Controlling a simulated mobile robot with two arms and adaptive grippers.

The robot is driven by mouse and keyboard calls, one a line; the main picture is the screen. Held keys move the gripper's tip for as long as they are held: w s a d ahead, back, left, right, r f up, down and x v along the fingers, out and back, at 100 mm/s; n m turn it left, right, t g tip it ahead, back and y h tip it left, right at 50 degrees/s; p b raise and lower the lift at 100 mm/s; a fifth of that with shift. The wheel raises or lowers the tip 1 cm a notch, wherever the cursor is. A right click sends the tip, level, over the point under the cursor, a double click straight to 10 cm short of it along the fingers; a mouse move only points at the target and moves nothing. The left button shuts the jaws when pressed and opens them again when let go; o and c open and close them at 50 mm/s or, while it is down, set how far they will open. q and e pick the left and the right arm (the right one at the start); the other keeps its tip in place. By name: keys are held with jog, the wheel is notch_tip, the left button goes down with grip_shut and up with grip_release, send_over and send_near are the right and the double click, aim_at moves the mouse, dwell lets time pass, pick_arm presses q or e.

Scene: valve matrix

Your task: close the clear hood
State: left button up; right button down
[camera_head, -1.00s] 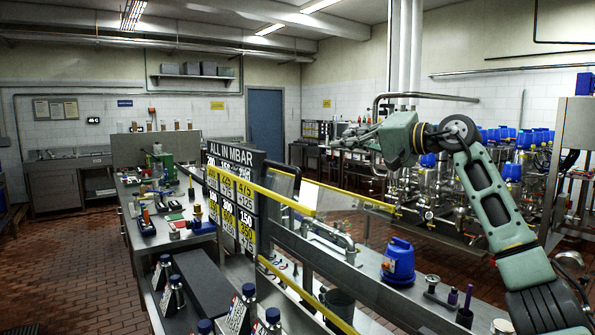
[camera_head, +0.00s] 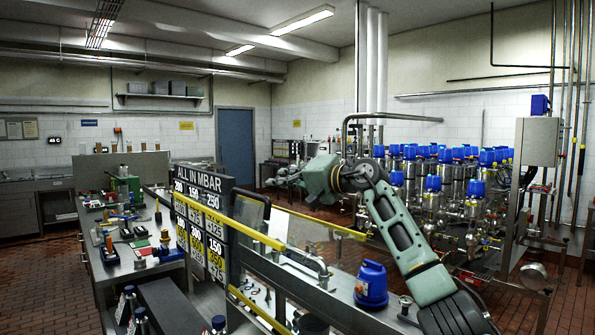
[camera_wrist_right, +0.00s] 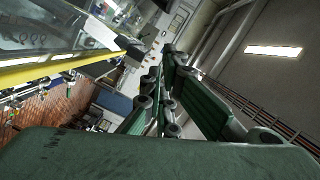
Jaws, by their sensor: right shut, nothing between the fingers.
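The clear hood shows as a see-through pane with a yellow edge bar (camera_head: 330,223) above the bench, right of the black number board. Its exact tilt is hard to tell. In the right wrist view a clear pane (camera_wrist_right: 60,28) with a yellow bar under it fills the upper left. My right gripper (camera_head: 270,182) is shut and empty. It reaches left in the head view, above and behind the yellow bar, apart from it as far as I can tell. Its green fingers (camera_wrist_right: 160,95) show in the wrist view with nothing between them. My left gripper is not in view.
A black board (camera_head: 203,228) with numbers stands left of the hood, by a second yellow bar (camera_head: 228,220). A blue-topped unit (camera_head: 371,284) stands on the bench below my right arm. Blue-capped valves (camera_head: 440,185) crowd the back right. Brick floor is clear at left.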

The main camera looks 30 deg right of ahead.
aim_at(272, 213)
jog(key=a, duration=0.1)
jog(key=a+f, duration=0.1)
jog(key=s+a, duration=0.1)
jog(key=shift+a+f, duration=0.1)
jog(key=shift+f, duration=0.05)
jog(key=shift+w+a+f, duration=0.1)
jog(key=shift+a+f, duration=0.05)
jog(key=shift+a, duration=0.05)
